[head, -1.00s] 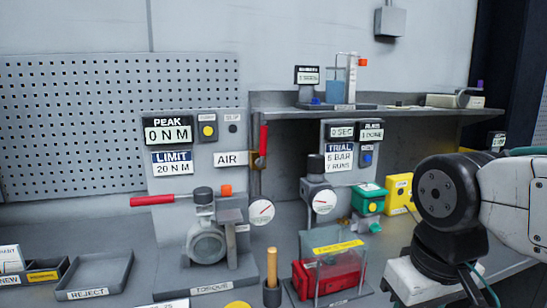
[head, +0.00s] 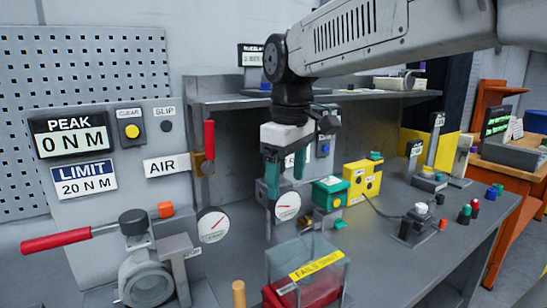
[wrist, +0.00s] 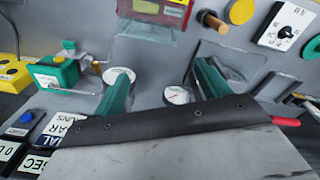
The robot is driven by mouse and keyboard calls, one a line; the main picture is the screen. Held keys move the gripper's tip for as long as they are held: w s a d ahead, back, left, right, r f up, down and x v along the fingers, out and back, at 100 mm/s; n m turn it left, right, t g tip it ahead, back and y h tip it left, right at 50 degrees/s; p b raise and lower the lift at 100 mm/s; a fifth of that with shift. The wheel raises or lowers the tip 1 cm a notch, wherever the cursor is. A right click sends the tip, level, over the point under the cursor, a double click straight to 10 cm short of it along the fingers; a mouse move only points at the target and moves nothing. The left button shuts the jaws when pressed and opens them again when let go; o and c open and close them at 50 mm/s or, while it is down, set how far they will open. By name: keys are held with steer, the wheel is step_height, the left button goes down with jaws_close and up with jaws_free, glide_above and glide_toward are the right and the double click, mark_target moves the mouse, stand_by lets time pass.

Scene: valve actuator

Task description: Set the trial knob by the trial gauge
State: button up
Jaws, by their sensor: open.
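My gripper (head: 286,186) is open and empty, with green fingers pointing down in front of the trial station. It also shows in the wrist view (wrist: 162,88), fingers well apart. The trial gauge (head: 288,208) is a white dial just below the fingers. Its needle looks red; the reading is too small to tell. In the wrist view the trial gauge (wrist: 120,75) is beside the left finger. The black trial knob is hidden behind my gripper in the head view, and I cannot make it out in the wrist view. The trial sign (wrist: 58,128) is partly covered.
A second gauge (head: 212,224) and a red-handled torque fixture (head: 148,275) stand left. A red lever (head: 208,140) stands upright close by. A clear guard (head: 318,265) is in front; a green box (head: 329,192) and yellow box (head: 362,181) are right. A shelf (head: 220,105) runs behind.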

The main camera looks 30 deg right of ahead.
steer(key=w+d+r+n, duration=0.1)
steer(key=w+d+n, duration=0.1)
steer(key=w, duration=0.4)
steer(key=w+d+r+n, duration=0.1)
steer(key=w+d+n, duration=0.1)
steer(key=w, duration=0.4)
steer(key=w+d+r+n, duration=0.1)
steer(key=w+d+r, duration=0.1)
steer(key=w+d, duration=0.2)
steer(key=shift+w+d+n+g, duration=0.2)
steer(key=shift+w+n+g, duration=0.2)
steer(key=shift+w, duration=0.95)
steer(key=shift+w+d+f, duration=0.15)
steer(key=shift+w, duration=0.05)
steer(key=shift+f, duration=0.35)
step_height(320, 180, down, 7)
steer(key=shift+r, duration=0.1)
steer(key=c, duration=1)
